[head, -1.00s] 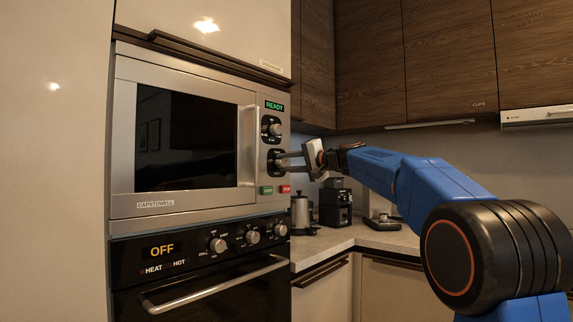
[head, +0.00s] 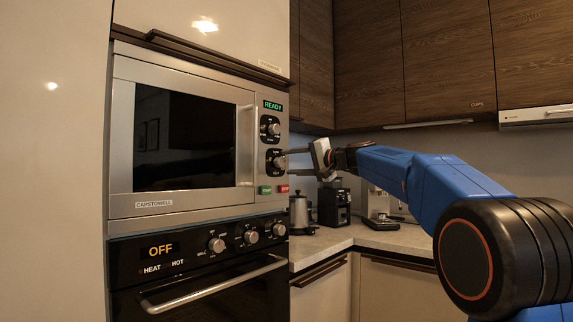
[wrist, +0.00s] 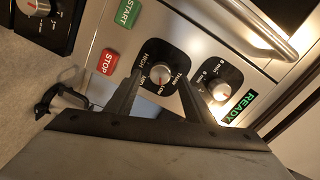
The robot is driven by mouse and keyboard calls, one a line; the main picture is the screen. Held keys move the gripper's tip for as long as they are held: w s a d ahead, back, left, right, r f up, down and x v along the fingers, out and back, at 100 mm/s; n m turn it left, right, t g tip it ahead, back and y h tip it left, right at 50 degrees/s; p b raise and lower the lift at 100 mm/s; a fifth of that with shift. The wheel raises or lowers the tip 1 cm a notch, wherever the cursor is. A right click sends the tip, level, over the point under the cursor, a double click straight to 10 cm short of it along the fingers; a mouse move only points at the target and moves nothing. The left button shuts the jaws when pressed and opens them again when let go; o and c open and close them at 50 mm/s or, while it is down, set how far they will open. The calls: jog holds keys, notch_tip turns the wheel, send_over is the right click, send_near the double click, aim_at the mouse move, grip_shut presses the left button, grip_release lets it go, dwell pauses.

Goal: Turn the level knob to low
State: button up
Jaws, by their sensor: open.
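The level knob (head: 280,162) is the lower round silver knob on the microwave's right-hand panel. In the wrist view the knob (wrist: 160,77) sits on a black plate with HIGH and LOW among its printed labels. A small red mark shows at its lower edge, on the side toward the LOW lettering. My gripper (head: 289,161) is open in front of the panel, its fingers pointing at the knob. In the wrist view my gripper (wrist: 159,83) has one finger on each side of the knob, with gaps between. I cannot tell the exact depth of the fingertips.
The upper knob (head: 270,129) and the READY display (head: 273,105) are above. The green START button (head: 265,190) and red STOP button (head: 284,189) are just below. The microwave door handle (head: 246,145) stands out to the left. An oven (head: 200,270) is underneath.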

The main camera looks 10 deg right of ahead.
jog(key=v, duration=1.4)
jog(key=shift+s+f, duration=0.1)
jog(key=s+a+f+n+g+h, duration=0.1)
jog(key=s+a+f+g+h, duration=0.3)
jog(key=s+f, duration=0.75)
jog(key=s+a+f+n+g+h, duration=0.15)
jog(key=s+a+f, duration=0.5)
jog(key=f, duration=0.85)
jog(key=s+d+f+n+g+h, duration=0.2)
jog(key=s+d+f, duration=0.1)
jog(key=s+f, duration=0.9)
jog(key=s+d+f+n+g+h, duration=0.1)
jog(key=s+d+f+n+h, duration=0.1)
jog(key=s+f, duration=1)
jog(key=shift+s+d+f+g+h, duration=0.35)
jog(key=shift+d+f+h, duration=0.2)
jog(key=shift+d+f, duration=0.4)
jog(key=shift+r, duration=0.1)
